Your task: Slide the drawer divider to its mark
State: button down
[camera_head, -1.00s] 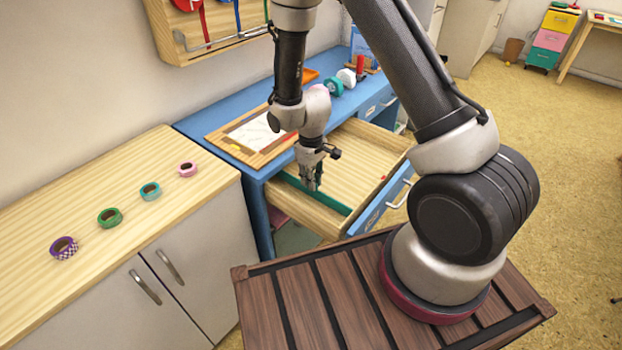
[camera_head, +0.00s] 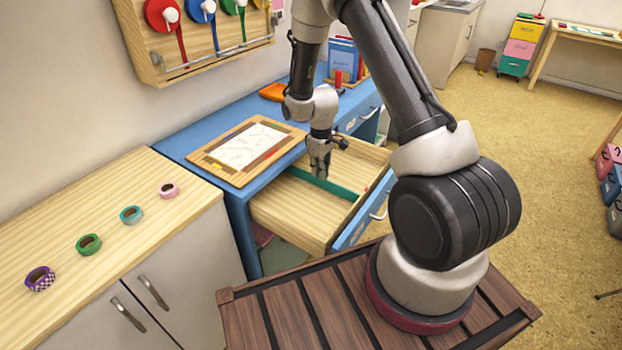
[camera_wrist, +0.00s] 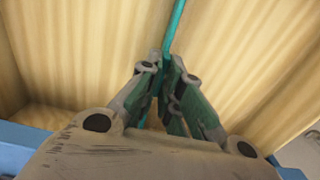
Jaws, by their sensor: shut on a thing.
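The thin teal drawer divider (camera_head: 339,190) stands across the open wooden drawer (camera_head: 290,207), around its middle. My gripper (camera_head: 320,172) reaches down into the drawer and is shut on the divider. In the wrist view the divider (camera_wrist: 174,28) runs away from between my fingertips (camera_wrist: 167,62), with bare drawer floor on both sides. A small red mark (camera_head: 367,189) shows at the drawer's front wall, a little beyond the divider's front end. My fingers hide part of the divider.
The drawer sticks out of a blue desk (camera_head: 190,146), which carries a framed sheet (camera_head: 240,150). A wooden-topped cabinet (camera_head: 115,190) with several tape rolls stands at left. The drawer floor looks empty.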

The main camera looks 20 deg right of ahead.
jog(key=shift+d, duration=0.1)
jog(key=c, duration=1.6)
grip_release()
jog(key=shift+r, duration=0.15)
notch_tip(320, 180, up, 12)
